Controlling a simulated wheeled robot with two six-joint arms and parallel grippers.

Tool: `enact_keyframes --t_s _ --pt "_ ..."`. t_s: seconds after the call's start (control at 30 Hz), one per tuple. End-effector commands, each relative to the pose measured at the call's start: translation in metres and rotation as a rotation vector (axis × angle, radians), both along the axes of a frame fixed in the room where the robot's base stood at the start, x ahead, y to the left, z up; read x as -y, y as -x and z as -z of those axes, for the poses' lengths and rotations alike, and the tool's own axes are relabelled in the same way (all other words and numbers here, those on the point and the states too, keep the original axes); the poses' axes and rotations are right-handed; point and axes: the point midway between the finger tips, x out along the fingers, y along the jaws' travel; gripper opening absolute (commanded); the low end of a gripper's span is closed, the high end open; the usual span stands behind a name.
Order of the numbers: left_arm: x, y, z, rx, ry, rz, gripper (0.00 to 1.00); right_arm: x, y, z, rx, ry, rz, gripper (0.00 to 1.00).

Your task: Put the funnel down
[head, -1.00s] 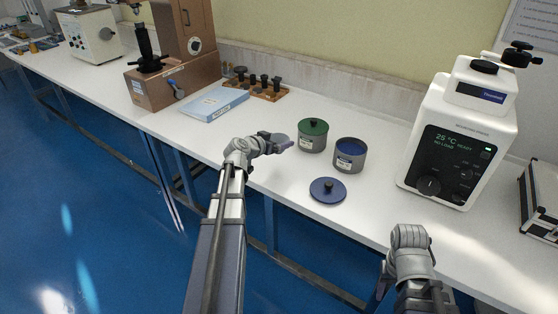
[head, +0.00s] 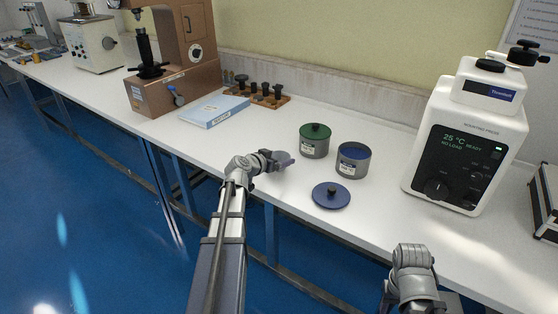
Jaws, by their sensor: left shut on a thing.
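My left gripper (head: 279,161) is shut on the funnel (head: 283,157), a small grey-violet piece mostly hidden by the fingers. It is over the front part of the white bench, left of the pots. I cannot tell whether the funnel touches the bench top. My right arm shows at the lower right, but its fingers are not visible.
A green-lidded pot (head: 314,143) and an open pot with blue contents (head: 352,160) stand right of the funnel. A blue lid (head: 331,196) lies in front. A mounting press (head: 465,145) stands at right, a pale blue book (head: 214,110) at left. Bench (head: 225,146) is bare between.

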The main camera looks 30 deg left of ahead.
Motion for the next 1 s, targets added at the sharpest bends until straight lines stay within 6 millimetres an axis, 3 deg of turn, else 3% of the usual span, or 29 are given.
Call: enact_keyframes --t_s 0.1,0.13,0.17,0.5,1.0 --pt "0.0 0.0 0.005 0.0 0.0 0.0 0.41 0.0 0.0 0.005 0.0 0.0 0.0 0.5" --pt "0.0 0.0 0.003 0.0 0.0 0.0 0.95 0.0 0.0 0.003 0.0 0.0 0.0 0.5" --pt "0.0 0.0 0.003 0.0 0.0 0.0 0.99 0.0 0.0 0.003 0.0 0.0 0.0 0.5" --pt "0.0 0.0 -0.003 0.0 0.0 0.0 1.0 0.0 0.0 -0.003 0.0 0.0 0.0 0.5" --pt "-0.006 0.088 -0.039 0.0 0.0 -0.003 1.0 0.0 0.0 -0.039 0.0 0.0 0.0 0.5"
